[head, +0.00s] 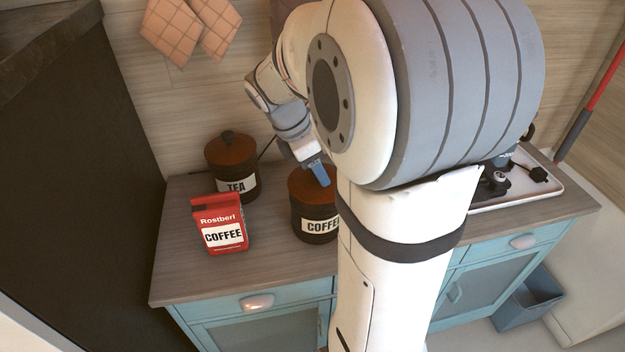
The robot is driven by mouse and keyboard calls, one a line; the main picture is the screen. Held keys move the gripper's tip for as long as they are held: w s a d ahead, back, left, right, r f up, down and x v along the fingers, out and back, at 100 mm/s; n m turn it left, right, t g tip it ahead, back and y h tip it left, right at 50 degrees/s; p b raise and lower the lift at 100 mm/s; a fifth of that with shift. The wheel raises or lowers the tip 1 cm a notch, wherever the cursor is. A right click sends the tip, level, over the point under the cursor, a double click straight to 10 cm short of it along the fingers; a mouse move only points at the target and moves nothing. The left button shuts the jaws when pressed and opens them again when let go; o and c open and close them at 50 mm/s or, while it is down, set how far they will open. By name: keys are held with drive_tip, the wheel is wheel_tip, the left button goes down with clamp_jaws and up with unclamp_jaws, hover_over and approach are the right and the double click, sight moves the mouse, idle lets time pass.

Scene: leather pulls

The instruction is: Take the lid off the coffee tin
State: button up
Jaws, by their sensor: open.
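The coffee tin (312,222) stands upright on the counter, a dark round tin with a white label, partly hidden on its right by my arm. Its brown lid (302,188) sits on top of the tin. My gripper (318,176) points down at the lid, its blue fingers over the top of it. The fingers are open. The lid's knob is hidden behind the fingers, and I cannot tell whether they touch it.
A tea tin (236,185) with a knobbed lid stands left of the coffee tin. A red coffee packet (220,226) stands in front of it. A white tray (545,192) with dark items lies at the right. The counter's front left (180,285) is clear.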

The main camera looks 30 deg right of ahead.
drive_tip(key=shift+d+f, duration=0.1)
drive_tip(key=shift+f, duration=0.2)
drive_tip(key=shift+c, duration=0.3)
drive_tip(key=c, duration=0.9)
drive_tip(key=shift+r, duration=0.1)
drive_tip(key=shift+c, duration=0.2)
